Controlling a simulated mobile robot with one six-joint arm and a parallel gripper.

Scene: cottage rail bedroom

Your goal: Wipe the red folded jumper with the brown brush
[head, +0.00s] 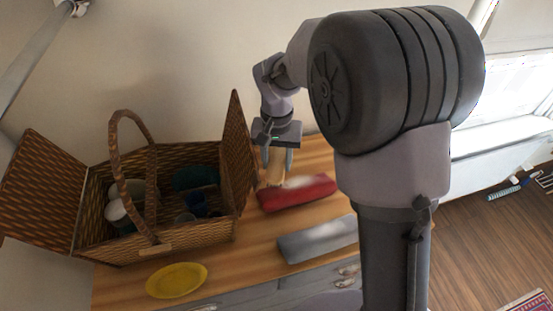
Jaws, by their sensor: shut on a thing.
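The red folded jumper (297,194) lies on the wooden dresser top, to the right of the wicker basket. My gripper (277,160) is above the jumper's left end, fingers pointing down. It is shut on a pale brown thing (275,174), which looks like the brush. The held thing reaches down to the jumper's left back edge; I cannot tell whether it touches. A blurred whitish patch shows along the jumper's back edge.
An open wicker hamper (154,257) with a tall handle and crockery inside stands close on the left, its right lid (238,150) upright near my gripper. A grey folded cloth (318,240) lies in front of the jumper. A yellow plate (176,280) sits at the front left.

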